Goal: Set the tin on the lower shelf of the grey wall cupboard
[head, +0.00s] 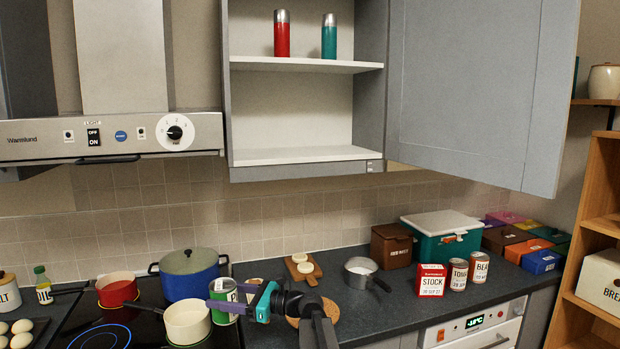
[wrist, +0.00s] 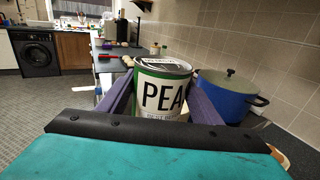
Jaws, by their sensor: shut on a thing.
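My gripper (head: 236,297) is shut on the tin (head: 222,302), which is green and white. In the wrist view the tin (wrist: 162,88) stands nearly upright between my purple fingers and its label reads "PEA". It is in front of the blue pot and right of the cream pan; its height over the worktop is hard to tell. The grey wall cupboard (head: 371,110) is open, above and right of the tin. Its lower shelf (head: 300,156) is white and empty. Its upper shelf (head: 305,65) bears a red tumbler (head: 282,35) and a teal tumbler (head: 329,37).
The cupboard door (head: 480,85) stands open to the right. The cooker hood (head: 110,137) is left of the cupboard. The blue pot (head: 188,275), cream pan (head: 187,322) and red pan (head: 117,289) stand on the hob. A saucepan (head: 361,268) and stock box (head: 432,280) are further right.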

